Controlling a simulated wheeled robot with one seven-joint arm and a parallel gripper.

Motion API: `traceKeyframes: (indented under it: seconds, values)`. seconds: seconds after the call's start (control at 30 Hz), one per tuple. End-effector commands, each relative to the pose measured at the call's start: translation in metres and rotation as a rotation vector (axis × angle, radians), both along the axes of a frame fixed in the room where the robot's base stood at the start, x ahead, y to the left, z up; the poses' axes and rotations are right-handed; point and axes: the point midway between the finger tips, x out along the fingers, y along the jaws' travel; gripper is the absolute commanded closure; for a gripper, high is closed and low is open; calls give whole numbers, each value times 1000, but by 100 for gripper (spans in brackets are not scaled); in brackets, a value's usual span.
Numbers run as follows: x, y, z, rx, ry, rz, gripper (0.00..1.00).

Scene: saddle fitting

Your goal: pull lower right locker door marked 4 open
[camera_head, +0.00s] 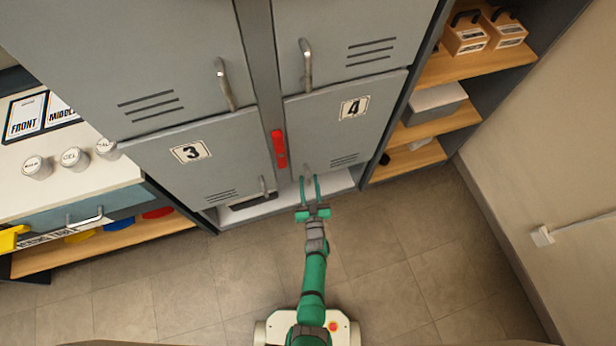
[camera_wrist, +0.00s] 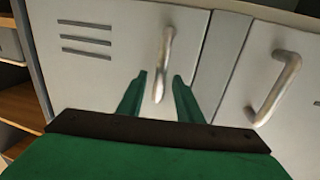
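The grey locker door marked 4 (camera_head: 375,127) is at the lower right of the locker block in the head view and looks shut. Its bar handle (camera_head: 308,171) is near the door's lower left edge, partly hidden by my fingers. My gripper (camera_head: 310,180) is open in front of this handle. In the wrist view the door (camera_wrist: 110,72) fills the upper left, and its handle (camera_wrist: 166,50) runs down between my two parted fingertips (camera_wrist: 161,80). The fingers stand on either side of the handle; I cannot tell whether either touches it.
The door marked 3 (camera_head: 182,168) is to the left, and its handle (camera_wrist: 275,85) shows at the wrist view's right. A red object (camera_head: 279,149) is on the post between the doors. Wooden shelves (camera_head: 415,160) stand at right. The tiled floor (camera_head: 400,255) in front is clear.

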Motion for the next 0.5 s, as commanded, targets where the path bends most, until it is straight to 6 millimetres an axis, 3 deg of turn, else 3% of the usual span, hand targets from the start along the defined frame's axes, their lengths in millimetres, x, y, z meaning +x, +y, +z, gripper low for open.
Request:
traceKeyframes:
  seconds: [0.2, 0.5]
  values:
    - [21, 2, 0, 0, 0, -1, 67]
    - [24, 3, 0, 0, 1, 0, 67]
